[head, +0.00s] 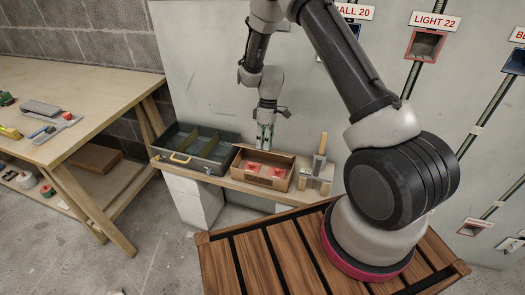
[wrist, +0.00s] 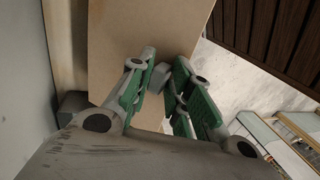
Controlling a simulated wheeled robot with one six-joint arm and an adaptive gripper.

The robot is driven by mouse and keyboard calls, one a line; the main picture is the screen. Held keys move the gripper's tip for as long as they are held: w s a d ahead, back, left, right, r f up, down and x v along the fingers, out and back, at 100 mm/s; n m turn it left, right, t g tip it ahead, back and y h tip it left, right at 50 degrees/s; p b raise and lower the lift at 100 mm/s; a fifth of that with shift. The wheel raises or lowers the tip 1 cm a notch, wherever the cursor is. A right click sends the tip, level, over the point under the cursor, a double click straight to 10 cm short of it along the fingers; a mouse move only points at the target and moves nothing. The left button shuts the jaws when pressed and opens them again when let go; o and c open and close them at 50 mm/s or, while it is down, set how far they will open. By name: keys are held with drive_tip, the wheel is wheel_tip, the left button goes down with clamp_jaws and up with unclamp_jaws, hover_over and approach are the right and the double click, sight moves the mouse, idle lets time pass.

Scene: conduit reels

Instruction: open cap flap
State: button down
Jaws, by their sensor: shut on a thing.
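An open cardboard box (head: 265,181) stands on the narrow wooden shelf by the wall, with red items (head: 262,171) in it. My gripper (head: 265,143) points down at the back edge of this box. In the wrist view its green-padded fingers (wrist: 164,80) are close together against a broad tan cardboard panel (wrist: 140,32), which looks like the box's flap. The gripper is shut on this flap; the exact grip at the fingertips is partly hidden. How far the flap is folded cannot be told from the head view.
A dark toolbox (head: 190,151) with compartments sits just left of the box. A wooden holder with an upright tool (head: 319,166) stands to its right. A workbench (head: 75,105) is at the left; a slatted wooden deck (head: 265,262) lies in front. Labelled fixtures hang on the wall.

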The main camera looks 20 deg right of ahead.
drive_tip(key=w+d, duration=0.1)
drive_tip(key=w+d+r, duration=0.1)
drive_tip(key=shift+w, duration=0.3)
drive_tip(key=c, duration=2.2)
unclamp_jaws()
drive_tip(key=shift+w+d+r, duration=0.25)
drive_tip(key=shift+w+d, duration=0.3)
drive_tip(key=shift+w, duration=0.05)
drive_tip(key=shift+o, duration=0.6)
drive_tip(key=shift+w+d, duration=0.1)
drive_tip(key=o, duration=0.9)
drive_tip(key=shift+f, duration=0.15)
drive_tip(key=shift+c, duration=0.5)
drive_tip(key=shift+c, duration=0.2)
